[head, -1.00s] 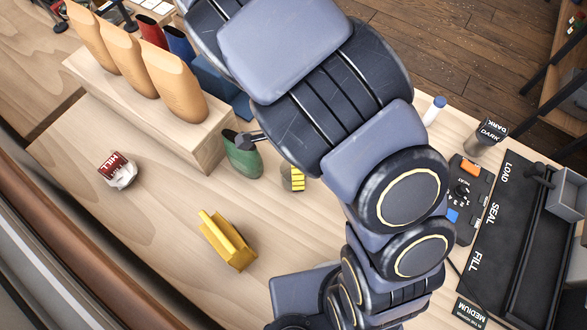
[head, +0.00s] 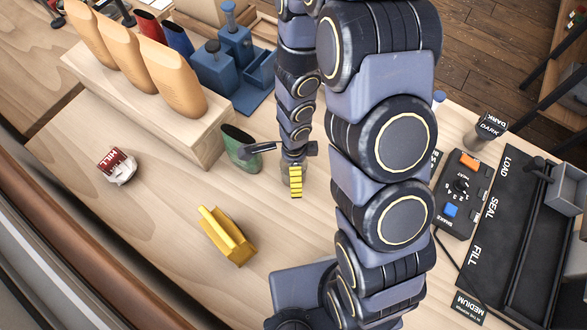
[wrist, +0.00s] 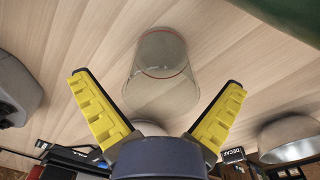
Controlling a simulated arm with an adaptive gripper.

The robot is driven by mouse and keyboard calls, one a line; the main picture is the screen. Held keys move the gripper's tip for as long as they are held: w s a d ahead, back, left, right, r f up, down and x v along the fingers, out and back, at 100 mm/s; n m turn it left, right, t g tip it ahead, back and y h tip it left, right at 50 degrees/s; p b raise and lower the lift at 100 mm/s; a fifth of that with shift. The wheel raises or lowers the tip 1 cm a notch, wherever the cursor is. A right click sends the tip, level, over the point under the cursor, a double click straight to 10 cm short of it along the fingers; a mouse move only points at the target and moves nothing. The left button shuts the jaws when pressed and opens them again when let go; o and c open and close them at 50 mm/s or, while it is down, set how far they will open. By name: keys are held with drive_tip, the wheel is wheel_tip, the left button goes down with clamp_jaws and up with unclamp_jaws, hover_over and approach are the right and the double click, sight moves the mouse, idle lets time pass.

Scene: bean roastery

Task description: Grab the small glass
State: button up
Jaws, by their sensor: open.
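The small glass (wrist: 166,88) is clear, with a thin red line around it. In the wrist view it stands on the wooden bench ahead of my gripper (wrist: 159,84), centred between the spread fingers, with a gap to each. My gripper is open with yellow ribbed pads and holds nothing. In the head view my gripper (head: 295,181) is low over the bench, just right of the green scoop-like cup (head: 241,156). The glass is mostly hidden there behind the gripper.
A yellow block-like holder (head: 227,237) and a red-and-white bag (head: 117,167) lie to the left. A wooden step (head: 150,113) bears orange pouches. A blue stand (head: 236,92) is behind. A control box (head: 460,193) and black sealing station (head: 505,225) are at right.

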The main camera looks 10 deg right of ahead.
drive_tip(key=shift+f, duration=0.7)
drive_tip(key=c, duration=1.1)
